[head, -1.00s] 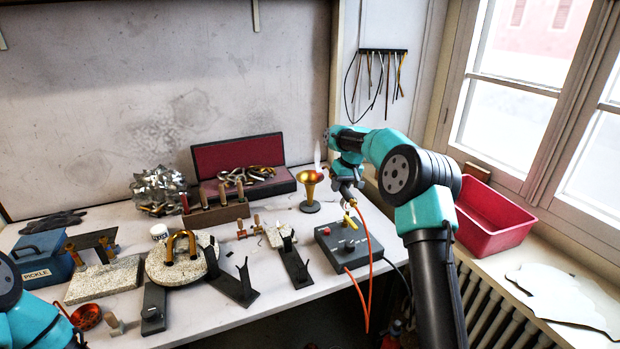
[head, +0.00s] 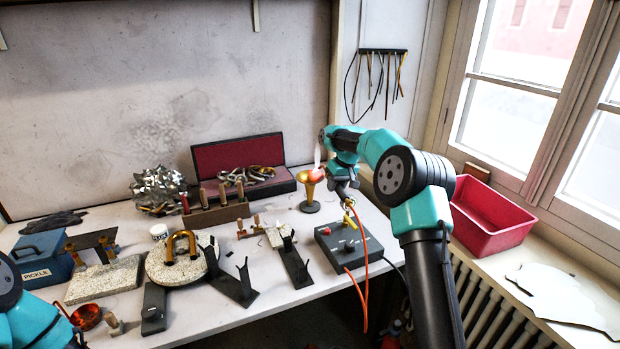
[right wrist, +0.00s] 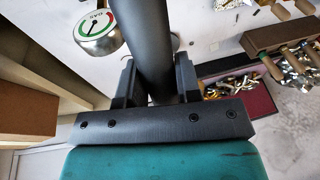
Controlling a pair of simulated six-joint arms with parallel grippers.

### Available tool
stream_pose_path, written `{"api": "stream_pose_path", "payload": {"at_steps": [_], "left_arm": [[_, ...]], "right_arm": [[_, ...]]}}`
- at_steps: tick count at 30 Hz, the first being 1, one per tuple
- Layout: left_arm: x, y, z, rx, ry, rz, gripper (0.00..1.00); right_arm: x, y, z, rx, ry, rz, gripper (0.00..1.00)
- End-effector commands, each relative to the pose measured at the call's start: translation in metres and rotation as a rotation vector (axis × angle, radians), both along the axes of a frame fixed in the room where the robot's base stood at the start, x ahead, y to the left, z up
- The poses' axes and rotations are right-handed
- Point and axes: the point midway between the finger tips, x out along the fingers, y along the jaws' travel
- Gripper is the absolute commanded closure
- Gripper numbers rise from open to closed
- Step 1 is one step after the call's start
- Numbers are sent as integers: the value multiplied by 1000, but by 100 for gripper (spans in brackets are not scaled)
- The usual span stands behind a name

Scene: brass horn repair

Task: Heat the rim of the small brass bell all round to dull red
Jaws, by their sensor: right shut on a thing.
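The small brass bell (head: 309,190) stands upright, mouth up, on a round foot near the back right of the bench. A pale flame (head: 317,155) stands at the rim. My right gripper (head: 342,180) is just right of the bell, shut on the torch, whose dark handle (right wrist: 143,40) runs between the jaws in the right wrist view. My left gripper is out of view; only part of that arm shows at the lower left.
A control box (head: 348,243) with orange hoses stands in front of the bell. A red-lined case (head: 238,155) and a tool rack (head: 217,215) are to the left. A red bin (head: 490,215) sits by the window. A dial gauge (right wrist: 97,27) shows in the right wrist view.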

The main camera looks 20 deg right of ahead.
Motion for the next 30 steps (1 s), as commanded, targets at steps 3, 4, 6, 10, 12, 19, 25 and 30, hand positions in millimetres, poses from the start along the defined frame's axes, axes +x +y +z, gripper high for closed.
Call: {"api": "stream_pose_path", "payload": {"at_steps": [3, 4, 6, 10, 12, 19, 25, 30], "left_arm": [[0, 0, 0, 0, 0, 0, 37], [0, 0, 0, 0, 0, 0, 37], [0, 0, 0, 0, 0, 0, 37], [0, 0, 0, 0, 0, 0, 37], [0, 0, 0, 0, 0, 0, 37], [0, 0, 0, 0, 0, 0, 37], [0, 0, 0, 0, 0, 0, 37], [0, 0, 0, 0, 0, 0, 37]], "right_arm": [[3, 5, 0, 0, 0, 1, 92], [3, 6, 0, 0, 0, 1, 92], [5, 9, 0, 0, 0, 1, 92], [8, 15, 0, 0, 0, 2, 92], [9, 18, 0, 0, 0, 1, 92], [14, 27, 0, 0, -1, 1, 92], [16, 30, 0, 0, 0, 1, 92], [16, 30, 0, 0, 0, 1, 92]]}}
